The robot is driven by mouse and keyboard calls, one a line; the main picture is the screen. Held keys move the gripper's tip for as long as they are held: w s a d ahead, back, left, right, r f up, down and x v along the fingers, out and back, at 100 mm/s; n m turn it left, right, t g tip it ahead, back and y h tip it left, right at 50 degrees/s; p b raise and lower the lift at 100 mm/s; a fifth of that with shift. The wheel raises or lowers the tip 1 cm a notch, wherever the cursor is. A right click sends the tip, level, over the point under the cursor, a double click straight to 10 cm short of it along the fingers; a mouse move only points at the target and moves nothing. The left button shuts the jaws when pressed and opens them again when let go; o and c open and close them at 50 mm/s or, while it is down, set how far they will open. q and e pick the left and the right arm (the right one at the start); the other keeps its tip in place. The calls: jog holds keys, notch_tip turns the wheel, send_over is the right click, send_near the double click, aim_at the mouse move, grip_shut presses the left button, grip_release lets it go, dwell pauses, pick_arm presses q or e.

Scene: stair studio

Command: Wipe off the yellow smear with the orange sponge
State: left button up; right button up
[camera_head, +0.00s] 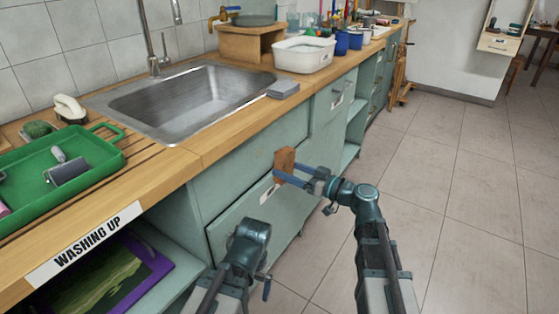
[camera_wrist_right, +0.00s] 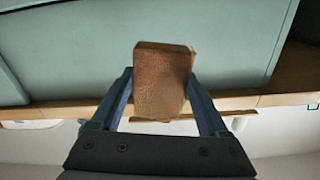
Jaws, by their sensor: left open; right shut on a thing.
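The orange sponge (camera_head: 284,161) is a brownish-orange block in front of the green cabinet fronts, below the counter edge. My right gripper (camera_head: 279,177) is shut on it, and the wrist view shows the sponge (camera_wrist_right: 163,82) between both blue fingers. I cannot tell whether the sponge touches the cabinet front. No yellow smear shows in either view; the sponge and arm hide part of the cabinet front. My left gripper (camera_head: 267,288) is open and empty, low in front of the open shelf and drawer, mostly hidden by its own wrist.
The wooden counter (camera_head: 175,168) holds a steel sink (camera_head: 190,105), a grey block (camera_head: 283,89), a white tub (camera_head: 304,54) and a green tray (camera_head: 103,150). Below are cabinet drawers (camera_head: 250,215) and an open shelf. The tiled floor (camera_head: 470,190) to the right is clear.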

aim_at(262, 150)
jog(key=shift+w+a, duration=0.1)
jog(key=shift+x, duration=3.25)
jog(key=shift+x, duration=1.05)
jog(key=shift+w+d, duration=0.6)
jog(key=shift+w, duration=0.2)
jog(key=shift+w+d, duration=0.65)
jog(key=shift+w, duration=0.1)
jog(key=shift+a, duration=0.1)
